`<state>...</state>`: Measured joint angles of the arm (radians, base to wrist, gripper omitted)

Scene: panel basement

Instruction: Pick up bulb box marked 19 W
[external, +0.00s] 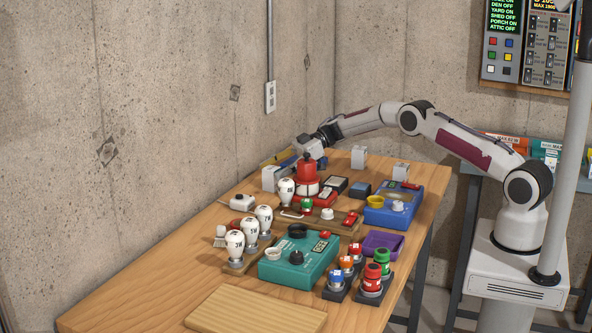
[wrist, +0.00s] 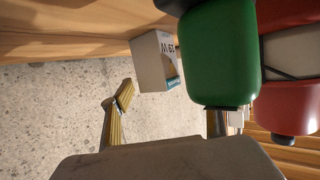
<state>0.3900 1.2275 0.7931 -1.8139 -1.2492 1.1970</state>
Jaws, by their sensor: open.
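A small white-grey box (wrist: 155,62) shows in the wrist view, beyond my fingers and roughly in line with the space between them. Its upside-down label ends in W, but I cannot read the number surely. In the external view a grey-white box (external: 269,179) stands at the table's far left edge, just below my gripper (external: 277,161). Two more such boxes stand farther back, one (external: 358,157) in the middle and one (external: 401,171) to the right; their labels are unreadable. My gripper is open and empty, and in the wrist view (wrist: 168,100) a green block hides its right fingertip.
A red lantern (external: 307,176) stands close beside my gripper. The green block (wrist: 220,55) is very near in the wrist view. Bulbs (external: 235,241), a teal case (external: 297,262) and a blue case (external: 393,207) crowd the table. The left table edge is close.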

